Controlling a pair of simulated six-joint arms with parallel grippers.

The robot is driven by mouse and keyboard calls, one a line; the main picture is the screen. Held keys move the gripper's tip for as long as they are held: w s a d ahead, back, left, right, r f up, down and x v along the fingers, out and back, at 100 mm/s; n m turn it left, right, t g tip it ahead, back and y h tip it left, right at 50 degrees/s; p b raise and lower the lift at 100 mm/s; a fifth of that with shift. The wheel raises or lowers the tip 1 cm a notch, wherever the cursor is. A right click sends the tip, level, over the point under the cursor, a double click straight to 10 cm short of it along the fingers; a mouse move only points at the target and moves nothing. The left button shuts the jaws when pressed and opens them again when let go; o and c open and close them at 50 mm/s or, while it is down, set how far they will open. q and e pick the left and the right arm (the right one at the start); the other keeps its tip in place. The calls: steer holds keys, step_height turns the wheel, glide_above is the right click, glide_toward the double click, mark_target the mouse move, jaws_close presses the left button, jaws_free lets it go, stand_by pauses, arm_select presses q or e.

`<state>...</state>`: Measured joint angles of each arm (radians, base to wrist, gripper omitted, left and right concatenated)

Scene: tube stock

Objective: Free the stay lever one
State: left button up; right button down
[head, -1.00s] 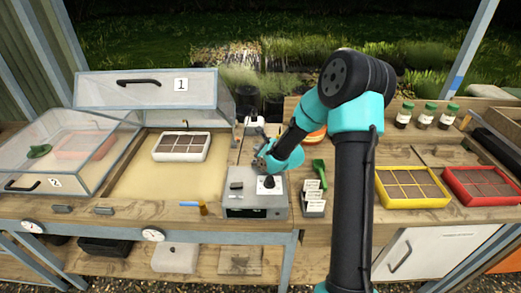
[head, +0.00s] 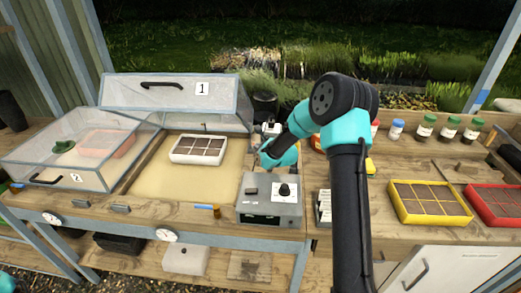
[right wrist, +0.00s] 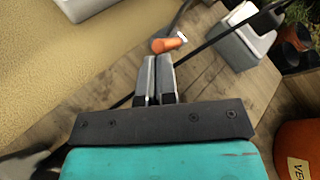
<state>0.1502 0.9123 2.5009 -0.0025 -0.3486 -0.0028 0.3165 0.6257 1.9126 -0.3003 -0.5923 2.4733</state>
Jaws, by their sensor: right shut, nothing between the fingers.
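Lid 1 (head: 170,98) of the cold frame stands raised at the back in the head view. A short orange handle (right wrist: 166,45) with a pale tip, likely stay lever one, shows in the right wrist view just past my fingertips. A gap seems to separate them, but I cannot tell its depth. My right gripper (right wrist: 158,60) is shut and empty. In the head view my right gripper (head: 262,151) is behind the grey control box, at the right side of the frame, and partly hides that spot. My left gripper is not in view.
The grey control box (head: 270,212) stands below my right wrist. A white seed tray (head: 198,150) lies on the sand inside the frame. Lid 2 (head: 75,150) is closed at left. An orange pot (right wrist: 297,150) is close to my right gripper. Yellow (head: 430,215) and red trays stand at right.

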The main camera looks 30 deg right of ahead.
steer(key=shift+w+d+r, duration=0.2)
steer(key=shift+r, duration=0.2)
steer(key=shift+w+d+r, duration=0.15)
steer(key=shift+w+r, duration=0.05)
steer(key=shift+r, duration=0.15)
stand_by(0.5)
steer(key=w+d+r, duration=0.3)
steer(key=w, duration=0.1)
steer(key=shift+w+d, duration=0.3)
steer(key=shift+w, duration=0.05)
stand_by(0.3)
steer(key=shift+r, duration=0.1)
stand_by(1.3)
steer(key=shift+r, duration=0.8)
steer(key=shift+s, duration=0.1)
